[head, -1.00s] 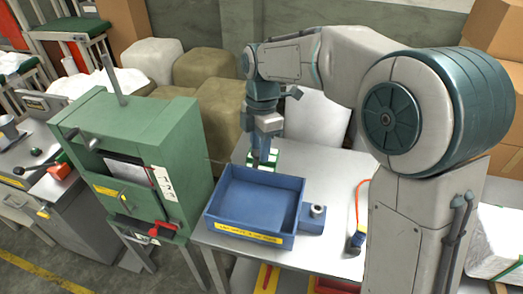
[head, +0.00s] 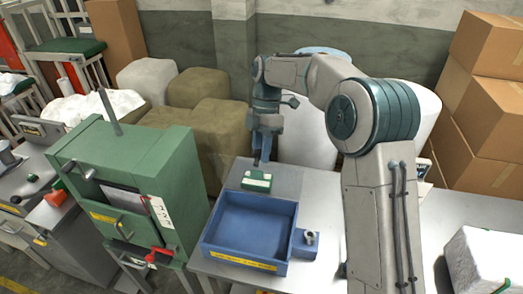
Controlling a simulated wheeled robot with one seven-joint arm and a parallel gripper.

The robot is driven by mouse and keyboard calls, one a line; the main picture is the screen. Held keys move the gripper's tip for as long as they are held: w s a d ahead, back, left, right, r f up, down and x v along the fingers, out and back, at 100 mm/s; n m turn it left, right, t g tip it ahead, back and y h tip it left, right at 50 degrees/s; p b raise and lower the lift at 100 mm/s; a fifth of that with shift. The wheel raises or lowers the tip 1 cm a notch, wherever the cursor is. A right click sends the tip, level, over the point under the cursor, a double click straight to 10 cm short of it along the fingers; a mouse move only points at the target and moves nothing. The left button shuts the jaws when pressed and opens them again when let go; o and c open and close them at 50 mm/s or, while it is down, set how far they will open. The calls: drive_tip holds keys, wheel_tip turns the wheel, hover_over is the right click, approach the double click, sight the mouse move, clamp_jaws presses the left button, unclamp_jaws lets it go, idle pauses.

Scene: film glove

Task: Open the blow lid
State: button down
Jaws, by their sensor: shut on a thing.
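My gripper (head: 262,162) points down behind the blue tray, with its narrow fingers shut at the back upper edge of a small green-and-white block (head: 257,183). The exact contact is too small to make out. The block stands on a darker grey plate (head: 285,180) on the light table. I cannot tell which part is the blow lid. The open blue tray (head: 250,255), with a yellow label on its front, stands in front of the block and looks empty.
A green machine (head: 135,175) with a red handle stands close on the left. A small blue holder (head: 305,243) adjoins the tray's right side. Wrapped bales (head: 205,95) stand behind. Cardboard boxes (head: 490,90) and a white bundle (head: 485,258) are at the right.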

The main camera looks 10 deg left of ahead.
drive_tip(key=shift+a+f, duration=0.15)
drive_tip(key=shift+f, duration=0.2)
drive_tip(key=c, duration=1.3)
unclamp_jaws()
drive_tip(key=shift+o, duration=1)
drive_tip(key=shift+w+a, duration=0.2)
drive_tip(key=shift+a, duration=0.15)
drive_tip(key=shift+s+d+r, duration=0.1)
drive_tip(key=shift+d, duration=0.2)
drive_tip(key=v, duration=1.2)
